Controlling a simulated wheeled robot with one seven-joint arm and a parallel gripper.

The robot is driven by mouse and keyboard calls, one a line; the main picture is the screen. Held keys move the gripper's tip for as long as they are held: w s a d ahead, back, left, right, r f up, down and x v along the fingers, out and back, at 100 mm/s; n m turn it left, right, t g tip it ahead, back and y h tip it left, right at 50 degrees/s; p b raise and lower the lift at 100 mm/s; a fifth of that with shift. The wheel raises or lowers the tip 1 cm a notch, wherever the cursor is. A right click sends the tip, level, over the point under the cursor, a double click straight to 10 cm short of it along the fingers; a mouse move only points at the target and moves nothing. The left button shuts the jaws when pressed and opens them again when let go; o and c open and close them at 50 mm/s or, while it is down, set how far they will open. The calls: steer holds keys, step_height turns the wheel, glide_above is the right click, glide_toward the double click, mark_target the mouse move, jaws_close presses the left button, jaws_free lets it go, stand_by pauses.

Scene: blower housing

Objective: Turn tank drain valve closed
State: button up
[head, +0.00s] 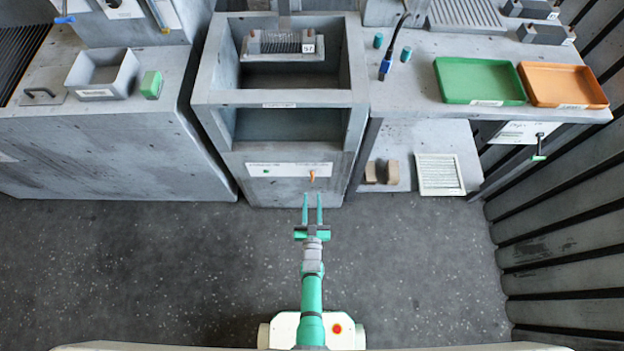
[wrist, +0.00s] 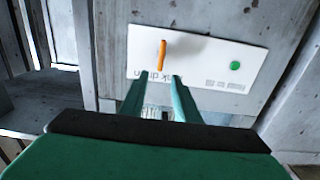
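The tank drain valve is a small orange handle (head: 312,177) on a white panel (head: 289,169) low on the front of the grey tank (head: 280,97). In the wrist view the orange handle (wrist: 162,54) stands nearly upright on the panel in that picture, left of a green dot. My gripper (head: 312,196) points at the panel, just in front of and below the handle in the head view. Its two green fingers (wrist: 152,78) are apart with nothing between them, and the handle shows just beyond their tips, apart from them. Part of the panel lettering is hidden by the fingers.
A bench (head: 455,50) to the right carries a green tray (head: 480,80) and an orange tray (head: 563,86). A lower shelf there holds a white grate (head: 440,174) and brown blocks. A grey counter (head: 100,140) stands left. The floor (head: 200,270) around my base is clear.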

mark_target(312, 177)
steer(key=w, duration=0.9)
jaws_close()
